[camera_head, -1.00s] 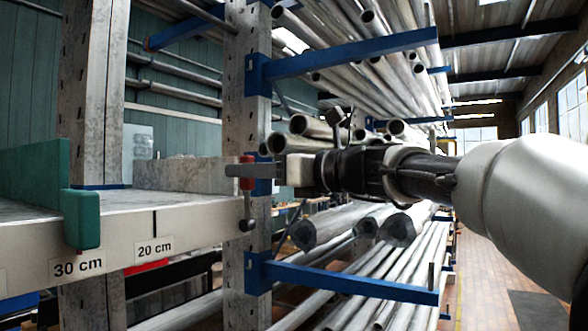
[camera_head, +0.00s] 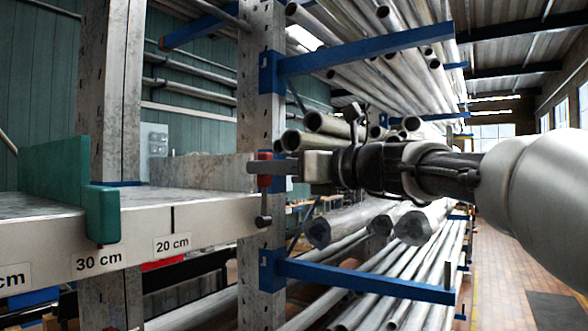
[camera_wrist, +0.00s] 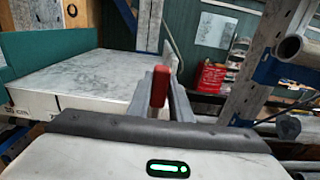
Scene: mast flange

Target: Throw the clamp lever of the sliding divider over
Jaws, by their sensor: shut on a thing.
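A red lever (camera_head: 265,178) stands upright at the right end of the shelf's front edge, with a dark knob (camera_head: 263,221) below it. It also shows in the wrist view (camera_wrist: 160,87), between the two grey fingers. My gripper (camera_head: 278,169) reaches in from the right and is shut on the red lever. A green divider (camera_head: 103,214) stands across the shelf to the left, its front end hanging over the edge by the 30 cm mark. A grey block (camera_head: 205,170) lies along the back of the shelf. How the lever joins the divider cannot be seen.
The pale shelf (camera_head: 210,225) carries 20 cm and 30 cm labels on its front. A grey upright post (camera_head: 262,100) with blue arms (camera_head: 355,52) and stacked metal pipes (camera_head: 375,222) is close behind my gripper. The aisle floor (camera_head: 500,250) on the right is open.

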